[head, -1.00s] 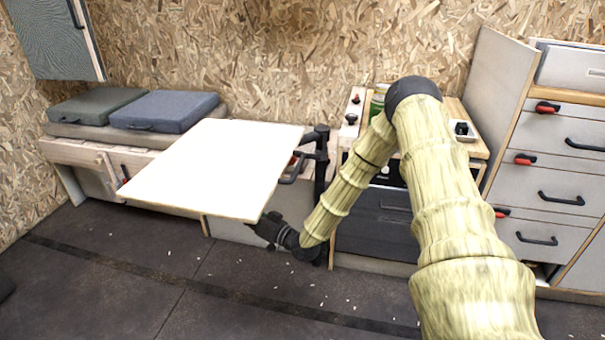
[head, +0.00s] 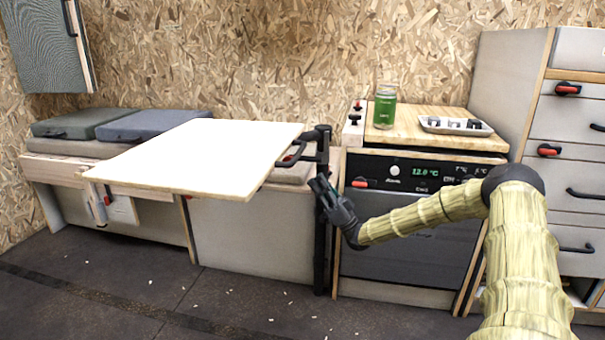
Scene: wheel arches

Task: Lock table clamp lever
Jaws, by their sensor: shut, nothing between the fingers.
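The table (head: 200,158) is a pale flat top with a wood edge, carried at its right side by a black post and swing arm (head: 323,165). A dark curved lever or handle (head: 291,155) sits at the table's right edge beside the post; I take it for the clamp lever, but its locked or unlocked position cannot be told. My gripper (head: 322,188) is shut and empty. It is just below and right of the lever, in front of the black post; contact cannot be told.
Right of the post stands a fridge unit (head: 410,230) with a lit display. On its wooden top are a green jar (head: 385,107) and a tray (head: 455,125). Drawers (head: 565,180) with black handles stand farther right. Cushions (head: 155,124) lie on the bench at left.

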